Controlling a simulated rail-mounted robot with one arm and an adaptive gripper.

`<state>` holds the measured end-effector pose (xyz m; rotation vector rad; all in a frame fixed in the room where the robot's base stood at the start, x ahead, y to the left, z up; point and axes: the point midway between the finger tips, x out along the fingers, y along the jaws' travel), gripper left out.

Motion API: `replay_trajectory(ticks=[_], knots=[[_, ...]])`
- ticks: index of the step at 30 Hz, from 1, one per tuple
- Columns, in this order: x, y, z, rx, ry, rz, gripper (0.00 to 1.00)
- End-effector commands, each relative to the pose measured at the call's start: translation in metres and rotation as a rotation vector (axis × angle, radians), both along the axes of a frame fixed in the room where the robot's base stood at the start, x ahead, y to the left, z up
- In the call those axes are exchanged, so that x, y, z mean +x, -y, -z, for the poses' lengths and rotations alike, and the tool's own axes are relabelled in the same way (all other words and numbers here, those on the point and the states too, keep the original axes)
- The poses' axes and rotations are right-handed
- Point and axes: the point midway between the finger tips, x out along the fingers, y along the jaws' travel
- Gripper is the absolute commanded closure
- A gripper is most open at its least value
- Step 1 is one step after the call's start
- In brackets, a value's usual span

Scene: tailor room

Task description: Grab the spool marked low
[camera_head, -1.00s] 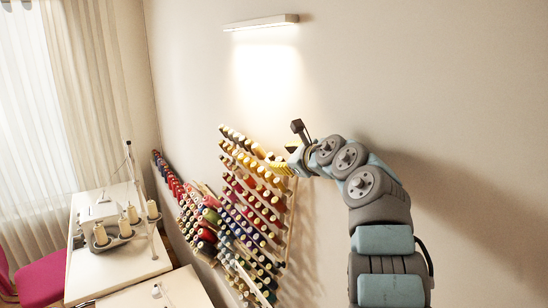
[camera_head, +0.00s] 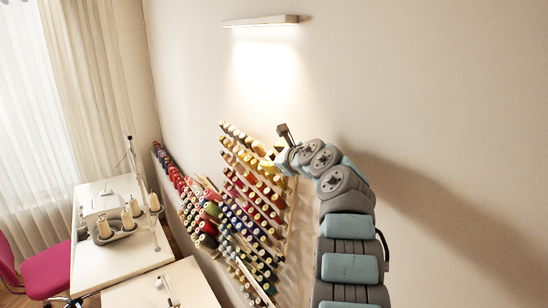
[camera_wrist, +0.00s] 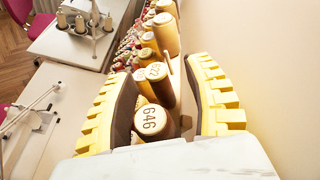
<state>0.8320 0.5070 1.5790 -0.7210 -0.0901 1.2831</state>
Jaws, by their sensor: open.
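My gripper (camera_wrist: 161,68) is open. In the wrist view, its two yellow-ribbed fingers stand on either side of a row of spools. A brown spool with a white end marked 646 (camera_wrist: 152,122) lies low between the fingers, close to the palm. Just beyond it, a tan spool (camera_wrist: 158,82) also sits between them, its number too small to read surely. I cannot read a "low" mark on any spool. In the head view, my gripper (camera_head: 268,160) is at the upper right part of the thread rack, near the yellow spools, and its fingers are hard to make out.
The wall rack (camera_head: 289,222) holds many coloured spools in slanting rows. More tan spools (camera_wrist: 165,35) stand beyond the fingertips. The bare wall (camera_wrist: 270,60) is close on the right. White tables (camera_head: 125,255) with a sewing machine and thread cones stand at the lower left.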

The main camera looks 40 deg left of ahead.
Motion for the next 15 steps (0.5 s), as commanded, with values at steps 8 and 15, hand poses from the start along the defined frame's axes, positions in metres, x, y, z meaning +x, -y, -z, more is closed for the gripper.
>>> replay_trajectory(ticks=[8, 15], knots=[[-0.0002, -0.0004, -0.0003, 0.001, 0.000, -0.001, 0.63], [-0.0002, -0.0004, -0.0004, 0.001, 0.000, -0.001, 0.95]])
